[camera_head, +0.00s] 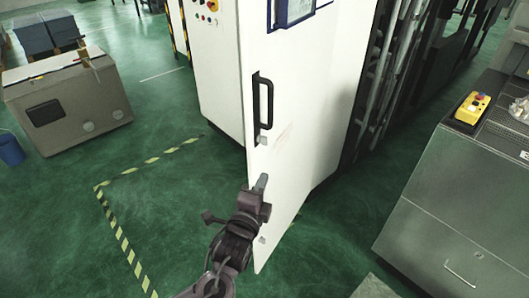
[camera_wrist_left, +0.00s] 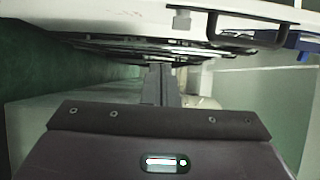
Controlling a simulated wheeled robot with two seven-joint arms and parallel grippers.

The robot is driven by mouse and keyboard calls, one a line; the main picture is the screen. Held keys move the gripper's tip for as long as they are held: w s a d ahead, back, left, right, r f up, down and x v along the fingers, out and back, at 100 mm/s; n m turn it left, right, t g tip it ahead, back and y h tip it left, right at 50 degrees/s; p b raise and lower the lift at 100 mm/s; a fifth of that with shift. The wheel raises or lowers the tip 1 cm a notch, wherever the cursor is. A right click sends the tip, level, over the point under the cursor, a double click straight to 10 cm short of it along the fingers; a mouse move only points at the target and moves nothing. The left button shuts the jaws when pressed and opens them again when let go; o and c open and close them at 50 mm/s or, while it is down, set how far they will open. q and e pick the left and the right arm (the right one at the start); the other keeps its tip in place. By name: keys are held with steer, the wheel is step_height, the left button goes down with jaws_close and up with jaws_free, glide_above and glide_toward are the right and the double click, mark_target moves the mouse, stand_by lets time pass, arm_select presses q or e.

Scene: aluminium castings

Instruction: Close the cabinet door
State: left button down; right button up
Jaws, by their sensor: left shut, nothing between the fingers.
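The white cabinet door (camera_head: 300,120) stands open in the head view, its free edge toward me and its black bar handle (camera_head: 262,100) on the upper part. The white cabinet body (camera_head: 215,65) is behind it. My left gripper (camera_head: 262,182) is shut and empty, in front of the door's lower part near the free edge and below the handle. I cannot tell if it touches the door. In the left wrist view, the shut fingers (camera_wrist_left: 160,85) point ahead, with the door (camera_wrist_left: 130,10) and its handle (camera_wrist_left: 245,38) along the top. My right gripper is not in view.
A grey metal cabinet with a yellow control box (camera_head: 472,107) stands at right. A beige box-shaped unit (camera_head: 75,105) and a blue bucket (camera_head: 10,150) are at left. Green floor with yellow-black tape (camera_head: 118,235) is open left of the door.

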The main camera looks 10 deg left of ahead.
mark_target(259, 153)
arm_select(q)
steer(key=w+a+p, duration=0.1)
steer(key=w, duration=0.2)
steer(key=w+a+p, duration=0.1)
steer(key=w+p, duration=0.1)
steer(key=w, duration=0.2)
steer(key=w+a+p, duration=0.1)
steer(key=w, duration=0.2)
steer(key=shift+w+a+p, duration=0.25)
steer(key=shift+a+p, duration=0.1)
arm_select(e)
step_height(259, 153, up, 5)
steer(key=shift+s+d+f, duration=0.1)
arm_select(q)
steer(key=shift+d, duration=0.1)
